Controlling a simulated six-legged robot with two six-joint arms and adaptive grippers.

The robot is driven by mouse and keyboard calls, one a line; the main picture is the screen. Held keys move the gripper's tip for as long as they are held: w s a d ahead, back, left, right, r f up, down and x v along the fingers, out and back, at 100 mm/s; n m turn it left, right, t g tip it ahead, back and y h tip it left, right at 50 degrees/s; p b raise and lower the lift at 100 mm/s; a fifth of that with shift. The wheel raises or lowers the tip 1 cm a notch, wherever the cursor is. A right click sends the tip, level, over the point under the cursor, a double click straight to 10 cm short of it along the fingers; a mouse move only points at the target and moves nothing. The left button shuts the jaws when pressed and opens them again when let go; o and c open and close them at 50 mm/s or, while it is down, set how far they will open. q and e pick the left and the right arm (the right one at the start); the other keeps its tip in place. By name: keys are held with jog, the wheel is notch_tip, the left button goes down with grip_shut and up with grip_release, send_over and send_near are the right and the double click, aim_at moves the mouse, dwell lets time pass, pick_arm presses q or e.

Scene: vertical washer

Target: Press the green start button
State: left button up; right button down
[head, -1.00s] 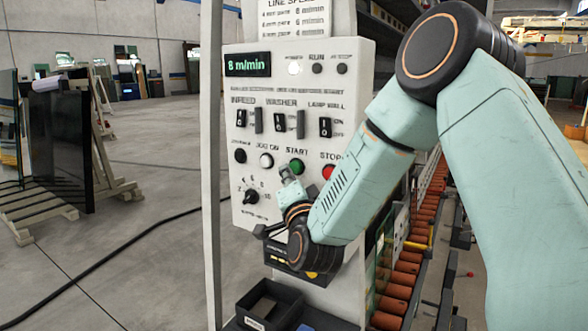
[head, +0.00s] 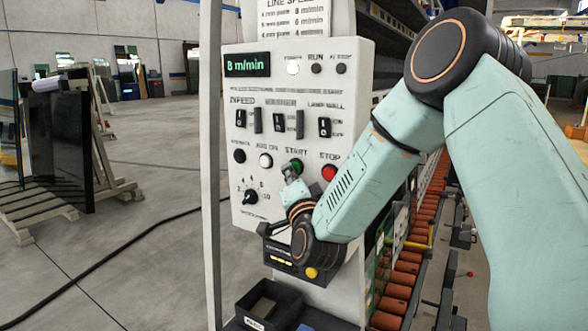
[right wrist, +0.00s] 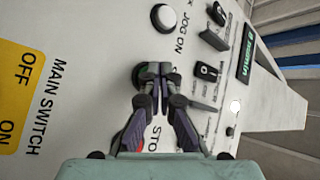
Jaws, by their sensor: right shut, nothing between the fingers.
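The green start button (head: 297,164) sits under the START label on the white control panel (head: 300,215). My right gripper (head: 288,171) is shut and empty, with its fingertips at the button's lower left in the head view. In the right wrist view the closed fingertips (right wrist: 153,71) overlap the place of the start button and hide most of it. I cannot tell whether they touch it. My left gripper is in neither view.
The red stop button (head: 329,172) is right of the start button, and the white JOG ON button (head: 266,160) is left. Several switches (head: 279,122) sit above, a black knob (head: 250,196) below left. The RUN lamp (head: 316,69) is dark.

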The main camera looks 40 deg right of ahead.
jog(key=shift+w+d, duration=0.2)
jog(key=shift+d, duration=0.15)
dwell(0.5)
dwell(0.3)
jog(key=shift+s+a+b, duration=0.2)
jog(key=shift+a, duration=0.25)
jog(key=shift+s+a+b, duration=0.15)
jog(key=shift+s+a, duration=0.05)
jog(key=shift+a, duration=0.25)
